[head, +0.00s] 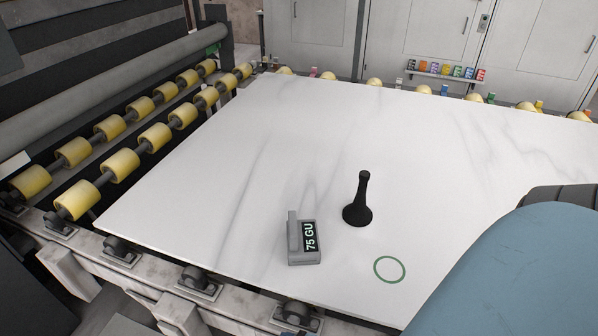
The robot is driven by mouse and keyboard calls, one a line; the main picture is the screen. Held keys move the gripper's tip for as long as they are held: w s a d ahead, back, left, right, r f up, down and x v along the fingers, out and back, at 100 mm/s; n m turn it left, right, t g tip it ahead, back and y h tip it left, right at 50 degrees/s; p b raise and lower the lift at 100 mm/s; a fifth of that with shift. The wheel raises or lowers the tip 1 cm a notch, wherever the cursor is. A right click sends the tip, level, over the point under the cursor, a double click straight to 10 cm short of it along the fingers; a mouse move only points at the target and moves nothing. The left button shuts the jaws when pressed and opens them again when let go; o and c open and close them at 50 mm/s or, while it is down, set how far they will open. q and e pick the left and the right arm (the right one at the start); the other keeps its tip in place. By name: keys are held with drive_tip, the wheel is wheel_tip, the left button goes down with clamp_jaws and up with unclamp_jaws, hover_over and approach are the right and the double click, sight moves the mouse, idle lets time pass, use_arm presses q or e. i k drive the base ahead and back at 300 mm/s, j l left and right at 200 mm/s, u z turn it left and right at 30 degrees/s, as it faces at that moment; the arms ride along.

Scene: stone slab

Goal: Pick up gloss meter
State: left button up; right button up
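The gloss meter (303,243) is a small grey box with a dark display reading "75 GU". It stands on the white marbled stone slab (230,190), near the slab's front edge. No gripper is in view, and nothing is touching the meter. A large blue rounded shape with a dark part fills the lower right corner and hides that part of the slab.
A black stand with a round base (358,211) is right of the meter. A green ring (389,269) is marked on the slab. Yellow rollers (121,164) line the left side. Colored small items (445,71) sit at the back. The slab's left middle is clear.

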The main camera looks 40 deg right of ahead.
sight(304, 248)
drive_tip(key=k+j+z, duration=0.1)
drive_tip(key=j+z, duration=0.3)
drive_tip(key=k+j+z, duration=0.2)
drive_tip(key=z, duration=0.2)
drive_tip(key=k+j+z, duration=0.15)
drive_tip(key=z, duration=0.25)
drive_tip(key=k+j+z, duration=0.25)
drive_tip(key=z, duration=0.15)
